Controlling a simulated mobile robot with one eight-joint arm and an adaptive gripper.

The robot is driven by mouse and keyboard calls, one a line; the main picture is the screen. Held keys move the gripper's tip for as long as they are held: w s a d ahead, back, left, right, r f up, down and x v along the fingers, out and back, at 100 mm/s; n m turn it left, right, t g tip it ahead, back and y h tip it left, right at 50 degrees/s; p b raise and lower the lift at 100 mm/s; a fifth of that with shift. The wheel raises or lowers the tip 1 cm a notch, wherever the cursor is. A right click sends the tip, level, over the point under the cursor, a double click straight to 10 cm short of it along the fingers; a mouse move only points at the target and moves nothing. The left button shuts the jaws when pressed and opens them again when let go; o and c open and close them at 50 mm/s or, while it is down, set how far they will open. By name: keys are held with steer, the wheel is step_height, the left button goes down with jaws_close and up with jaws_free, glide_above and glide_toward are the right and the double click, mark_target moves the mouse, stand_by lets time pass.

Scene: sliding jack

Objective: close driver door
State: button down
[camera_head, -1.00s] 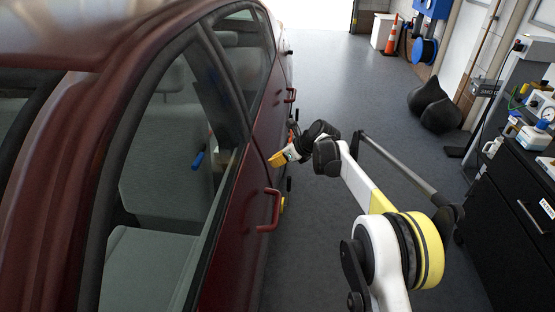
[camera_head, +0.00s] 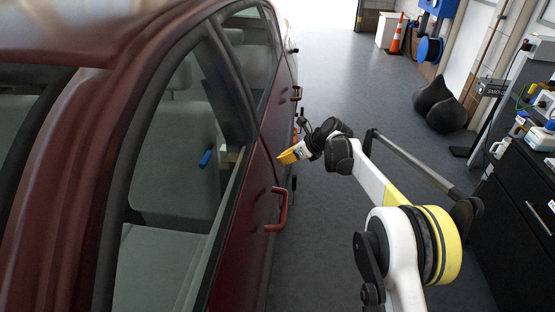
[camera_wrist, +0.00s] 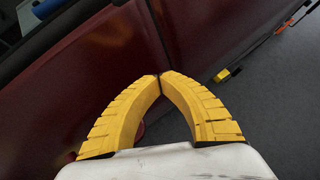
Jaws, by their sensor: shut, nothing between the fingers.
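A dark red car fills the left of the head view. Its near side door (camera_head: 235,246) has a red pull handle (camera_head: 278,210), and a second handle (camera_head: 296,93) is on the door farther along. I cannot tell which is the driver door, or whether either is ajar. My gripper (camera_head: 281,159) has yellow fingers and is beside the car's side, just beyond the near handle. In the wrist view the fingertips (camera_wrist: 158,74) meet and hold nothing. They lie in front of the red panels (camera_wrist: 100,75), close to a dark vertical seam; contact cannot be told.
Grey floor (camera_head: 345,80) is open beyond my arm. A black workbench (camera_head: 520,215) stands on the right, with dark bags (camera_head: 440,105) and an orange cone (camera_head: 397,35) farther back. A small yellow object (camera_wrist: 222,76) shows low beside the car in the wrist view.

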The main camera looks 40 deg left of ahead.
steer(key=w+d+r+n+t+p, duration=0.1)
steer(key=w+d+r+p, duration=0.1)
steer(key=w+d+r, duration=0.4)
steer(key=w+d+r+n+t+p, duration=0.1)
steer(key=w+d+r, duration=0.1)
steer(key=d+r, duration=0.65)
steer(key=s+d+r+n+t+h, duration=0.15)
steer(key=d+r, duration=0.25)
steer(key=d, duration=0.5)
steer(key=s+d+r+n+t+h, duration=0.15)
steer(key=d+r, duration=0.25)
steer(key=d, duration=0.5)
steer(key=s+d+r+n, duration=0.2)
steer(key=d+r, duration=0.1)
steer(key=d, duration=0.6)
steer(key=s+d+f+n+t+h, duration=0.1)
steer(key=s+d+f+n+h, duration=0.1)
steer(key=s+d, duration=0.6)
steer(key=s+d+f+n+t+h, duration=0.1)
steer(key=s+d+n, duration=0.3)
steer(key=s+d, duration=0.5)
steer(key=s+d+f+n+t+h, duration=0.1)
steer(key=s+d+f+n+h, duration=0.2)
steer(key=s+d, duration=0.6)
steer(key=d, duration=0.2)
steer(key=shift+d+f+n, duration=0.2)
steer(key=shift+d+n, duration=0.15)
steer(key=shift+n, duration=0.05)
